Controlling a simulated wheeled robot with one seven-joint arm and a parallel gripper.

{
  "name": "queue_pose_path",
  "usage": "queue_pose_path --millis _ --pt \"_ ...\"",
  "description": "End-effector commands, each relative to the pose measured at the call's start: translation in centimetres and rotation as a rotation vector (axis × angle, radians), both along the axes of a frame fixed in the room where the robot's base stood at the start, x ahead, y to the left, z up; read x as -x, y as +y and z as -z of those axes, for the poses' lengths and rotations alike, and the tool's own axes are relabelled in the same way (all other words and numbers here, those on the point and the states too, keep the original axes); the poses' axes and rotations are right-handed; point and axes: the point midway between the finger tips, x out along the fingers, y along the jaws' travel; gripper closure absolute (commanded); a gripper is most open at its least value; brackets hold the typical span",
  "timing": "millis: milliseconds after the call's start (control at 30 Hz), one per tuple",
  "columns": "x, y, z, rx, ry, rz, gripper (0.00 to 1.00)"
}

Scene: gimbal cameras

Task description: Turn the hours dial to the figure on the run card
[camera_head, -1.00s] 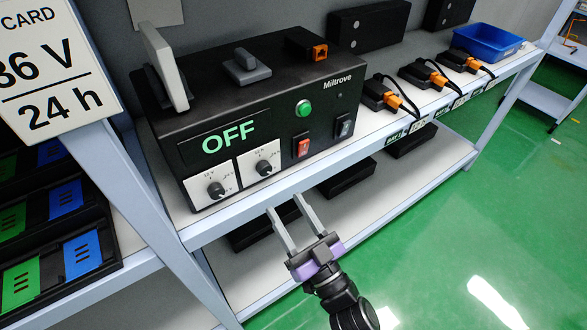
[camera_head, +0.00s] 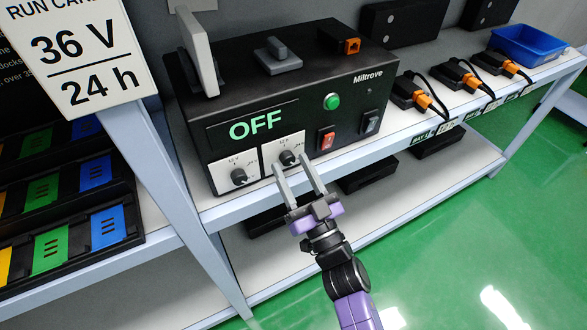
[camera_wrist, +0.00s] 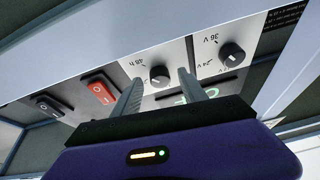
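The run card (camera_head: 85,60) at the upper left of the head view reads 36 V over 24 h. The black charger box (camera_head: 300,100) shows OFF in green. On its front, the hours dial (camera_head: 288,158) is the right one of two black knobs on white plates; the volts dial (camera_head: 238,177) is to its left. In the wrist view, the hours dial (camera_wrist: 160,76) shows between my fingertips, with 48 h printed near it. My gripper (camera_head: 291,163) is open, one finger on each side of that knob; contact is not clear. I cannot read the dial's setting.
A red rocker switch (camera_head: 326,140), a dark switch (camera_head: 371,122) and a green button (camera_head: 332,101) are right of the dials. The shelf's front edge (camera_head: 345,163) runs just below. Black connectors with orange plugs (camera_head: 423,101) and a blue bin (camera_head: 528,45) stand further right.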

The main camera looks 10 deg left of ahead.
Motion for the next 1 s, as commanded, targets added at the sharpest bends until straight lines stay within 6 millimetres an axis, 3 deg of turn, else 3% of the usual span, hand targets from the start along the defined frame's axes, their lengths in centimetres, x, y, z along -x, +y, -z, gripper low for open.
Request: queue_pose_path --millis 33,200,267,667,1000 --pt "0.00 -0.01 0.00 0.000 0.000 0.000 0.58" --pt "0.02 -0.03 0.00 0.000 0.000 0.000 0.91" --pt "0.02 -0.03 0.00 0.000 0.000 0.000 1.00" --pt "-0.06 -0.16 -0.16 0.048 -0.032 0.001 1.00" --pt "-0.25 -0.43 -0.40 0.256 -0.172 0.001 1.00"
